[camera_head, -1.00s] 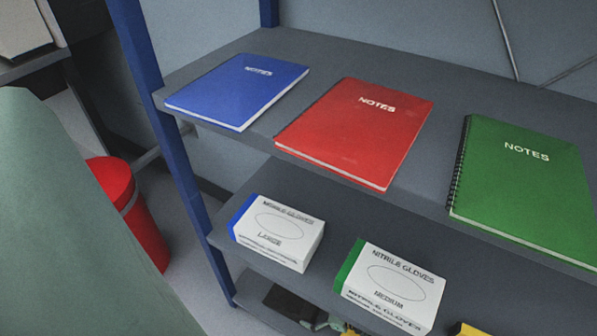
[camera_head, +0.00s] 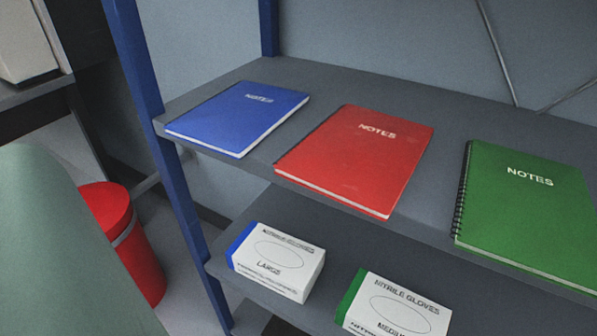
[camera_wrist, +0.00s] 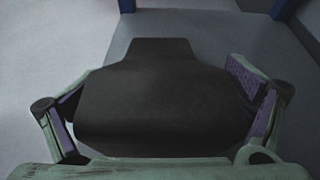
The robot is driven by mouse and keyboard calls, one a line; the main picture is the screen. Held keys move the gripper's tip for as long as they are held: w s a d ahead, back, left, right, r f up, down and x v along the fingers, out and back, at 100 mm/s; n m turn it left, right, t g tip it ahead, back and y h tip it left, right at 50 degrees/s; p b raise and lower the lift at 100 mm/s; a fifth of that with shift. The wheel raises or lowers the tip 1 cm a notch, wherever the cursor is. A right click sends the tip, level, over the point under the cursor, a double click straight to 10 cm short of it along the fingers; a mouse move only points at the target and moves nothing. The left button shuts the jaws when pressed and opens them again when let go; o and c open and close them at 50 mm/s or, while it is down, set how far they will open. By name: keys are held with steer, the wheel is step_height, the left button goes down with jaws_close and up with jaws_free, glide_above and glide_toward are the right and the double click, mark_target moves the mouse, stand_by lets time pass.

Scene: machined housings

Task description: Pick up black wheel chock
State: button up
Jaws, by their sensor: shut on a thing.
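The black wheel chock (camera_wrist: 150,100) fills the middle of the wrist view, a dark block with a narrower far end. My gripper (camera_wrist: 160,82) has one finger on each side of it, with purple inner pads, and is shut on it. The chock's near end is partly hidden by the gripper body. Whether the chock touches the surface beneath it, I cannot tell. Neither the chock nor the gripper's fingers can be made out in the head view.
A shelf (camera_head: 270,78) with blue posts holds blue (camera_head: 240,118), red (camera_head: 360,160) and green (camera_head: 530,205) notebooks. Below are two glove boxes (camera_head: 278,262) (camera_head: 398,305). A red bin (camera_head: 125,240) stands left. A grey surface (camera_wrist: 215,35) lies beyond the chock.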

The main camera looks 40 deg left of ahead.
steer(key=c, duration=0.6)
steer(key=shift+c, duration=0.2)
